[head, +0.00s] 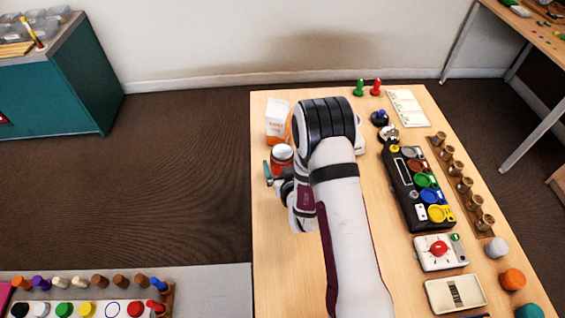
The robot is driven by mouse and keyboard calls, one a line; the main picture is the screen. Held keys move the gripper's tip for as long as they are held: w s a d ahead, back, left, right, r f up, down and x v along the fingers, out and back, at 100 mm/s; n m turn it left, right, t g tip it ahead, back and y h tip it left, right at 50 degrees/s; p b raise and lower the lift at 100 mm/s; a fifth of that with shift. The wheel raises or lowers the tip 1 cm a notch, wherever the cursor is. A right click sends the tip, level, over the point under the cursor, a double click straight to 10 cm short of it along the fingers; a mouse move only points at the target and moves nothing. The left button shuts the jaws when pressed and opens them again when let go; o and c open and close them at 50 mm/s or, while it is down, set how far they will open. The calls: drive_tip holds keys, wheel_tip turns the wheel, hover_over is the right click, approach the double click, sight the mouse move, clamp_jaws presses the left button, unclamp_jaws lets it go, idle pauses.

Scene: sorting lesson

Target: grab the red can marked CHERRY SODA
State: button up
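A red can (281,156) with a pale top stands on the wooden table, left of my arm. Its lower part is hidden behind my gripper, and its lettering is too small to read. My gripper (273,176) is at the near side of the can, low over the table's left part. A teal-tipped finger shows just left of the can. The other finger is not clear, so I cannot tell whether the gripper is open or touches the can.
A white and orange carton (277,123) stands behind the can. My arm covers the table's middle. A black tray with coloured discs (402,189) and a rack of brown pegs (447,170) lie to the right. The table's left edge is close to the gripper.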

drive_tip(key=c, duration=1.1)
drive_tip(key=shift+c, duration=0.2)
